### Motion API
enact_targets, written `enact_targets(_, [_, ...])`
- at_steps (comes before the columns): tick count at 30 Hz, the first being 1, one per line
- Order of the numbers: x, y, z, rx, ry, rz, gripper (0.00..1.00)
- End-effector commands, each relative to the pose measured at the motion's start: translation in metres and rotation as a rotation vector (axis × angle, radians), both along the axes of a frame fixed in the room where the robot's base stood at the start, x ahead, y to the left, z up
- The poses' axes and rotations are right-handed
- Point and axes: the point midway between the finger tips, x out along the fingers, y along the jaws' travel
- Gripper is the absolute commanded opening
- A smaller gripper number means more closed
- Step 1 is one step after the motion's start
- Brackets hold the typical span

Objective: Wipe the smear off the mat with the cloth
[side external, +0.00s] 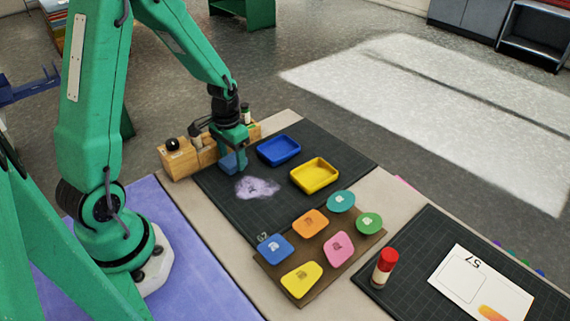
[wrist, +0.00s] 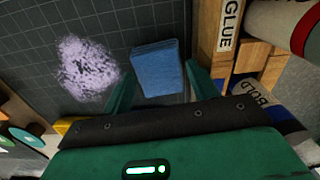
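The cloth (wrist: 157,68) is a folded blue pad lying on the dark gridded mat (side external: 330,150). In the side view the cloth (side external: 228,165) is partly hidden by my gripper (side external: 231,150), which is low over it. In the wrist view my gripper (wrist: 160,76) is open, with one green finger on each side of the cloth and small gaps visible. I cannot tell whether the fingertips reach down beside it. The smear (side external: 257,187) is a pale purple patch on the mat, near the cloth. It shows left of the cloth in the wrist view (wrist: 87,68).
A wooden organiser (side external: 183,161) with bottles stands close beside the cloth. A blue tray (side external: 279,150) and a yellow tray (side external: 315,175) sit on the mat. A brown board (side external: 320,246) with several coloured pieces and a red-capped glue stick (side external: 385,267) are nearer the camera.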

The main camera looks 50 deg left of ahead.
Motion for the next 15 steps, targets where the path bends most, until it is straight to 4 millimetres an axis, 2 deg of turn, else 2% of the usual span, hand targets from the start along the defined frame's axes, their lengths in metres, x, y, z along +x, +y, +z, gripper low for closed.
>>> enact_targets(1, [0.0001,0.0000,0.0001,0.000,0.000,0.000,0.49])
enact_targets(3, [0.0001,0.0000,0.0001,0.000,0.000,0.000,0.35])
enact_targets(4, [0.0001,0.0000,0.0001,0.000,0.000,0.000,0.34])
enact_targets(15, [0.0007,0.0003,0.0052,0.000,-0.002,0.000,0.34])
